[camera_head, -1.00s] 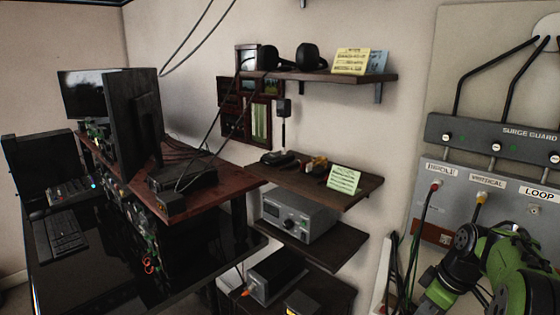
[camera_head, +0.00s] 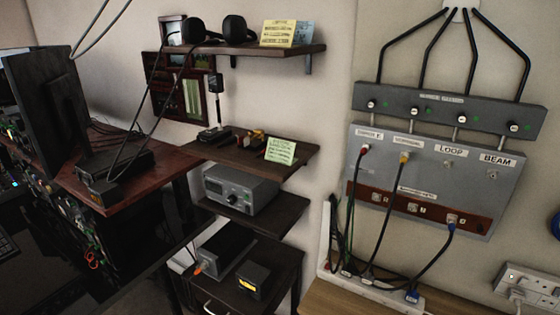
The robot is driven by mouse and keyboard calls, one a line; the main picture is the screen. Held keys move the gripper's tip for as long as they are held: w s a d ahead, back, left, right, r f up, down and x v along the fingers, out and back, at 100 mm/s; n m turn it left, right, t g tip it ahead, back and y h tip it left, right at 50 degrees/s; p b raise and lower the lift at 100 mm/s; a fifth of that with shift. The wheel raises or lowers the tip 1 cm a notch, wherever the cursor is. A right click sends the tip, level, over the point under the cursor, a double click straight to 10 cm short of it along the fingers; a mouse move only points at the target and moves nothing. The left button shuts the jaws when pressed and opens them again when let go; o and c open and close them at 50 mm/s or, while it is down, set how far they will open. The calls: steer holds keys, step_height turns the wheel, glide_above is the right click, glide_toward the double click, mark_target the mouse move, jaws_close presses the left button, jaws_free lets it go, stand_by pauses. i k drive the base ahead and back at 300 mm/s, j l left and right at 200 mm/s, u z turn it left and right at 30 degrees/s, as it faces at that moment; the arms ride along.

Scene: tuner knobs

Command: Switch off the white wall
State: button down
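A white wall socket plate (camera_head: 528,286) is at the lower right edge of the head view, low on the pale wall. A white plug or cord (camera_head: 517,298) shows at its lower left part. Small switch details on the plate are too small to tell whether they are on or off. My gripper and arm are not in view now.
A grey antenna panel (camera_head: 432,215) with red, yellow and blue plugged cables hangs left of the socket plate, under a surge guard box (camera_head: 400,97). A white power strip (camera_head: 375,288) lies on a wooden surface (camera_head: 330,298) below. Shelves and a desk with equipment fill the left.

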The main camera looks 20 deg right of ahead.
mark_target(523, 281)
steer(key=z, duration=2.55)
steer(key=i+j+z, duration=0.15)
steer(key=i+j, duration=0.25)
steer(key=i+j+u, duration=0.1)
steer(key=u, duration=0.85)
